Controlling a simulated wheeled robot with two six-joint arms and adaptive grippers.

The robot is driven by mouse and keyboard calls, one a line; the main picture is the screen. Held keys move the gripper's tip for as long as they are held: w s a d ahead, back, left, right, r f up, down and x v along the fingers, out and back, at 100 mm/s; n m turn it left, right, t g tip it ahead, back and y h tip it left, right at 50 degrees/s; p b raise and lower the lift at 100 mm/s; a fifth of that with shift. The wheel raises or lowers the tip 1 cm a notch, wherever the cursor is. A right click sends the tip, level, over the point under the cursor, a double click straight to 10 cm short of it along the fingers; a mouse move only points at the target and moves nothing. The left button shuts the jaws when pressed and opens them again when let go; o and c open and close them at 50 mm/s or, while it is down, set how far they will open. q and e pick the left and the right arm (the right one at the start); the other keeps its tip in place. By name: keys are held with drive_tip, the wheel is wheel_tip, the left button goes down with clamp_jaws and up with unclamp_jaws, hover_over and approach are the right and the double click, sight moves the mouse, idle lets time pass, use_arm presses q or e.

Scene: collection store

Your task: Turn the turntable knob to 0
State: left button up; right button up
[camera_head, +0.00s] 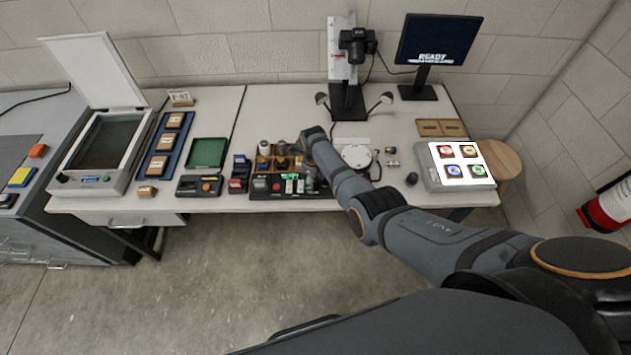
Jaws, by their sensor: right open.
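The turntable looks to be the pale round disc (357,156) on the bench below the camera stand. A small dark round knob-like piece (412,178) sits to its right, near the bench's front edge. I cannot tell for sure whether it is the turntable knob, and no 0 mark is legible. My right arm reaches in from the lower right, passing just left of the disc. My right gripper (300,160) is at the arm's far end, among small items left of the disc, apart from the knob-like piece. Its fingers are small and partly hidden. My left gripper is not in view.
A camera stand (347,100) and monitor (437,42) stand at the back. A lit panel with coloured tiles (435,178) is at the right end. Racks of small items crowd the middle left. An open scanner (140,160) is at the left.

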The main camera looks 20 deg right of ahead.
drive_tip(key=shift+c, duration=0.2)
clamp_jaws()
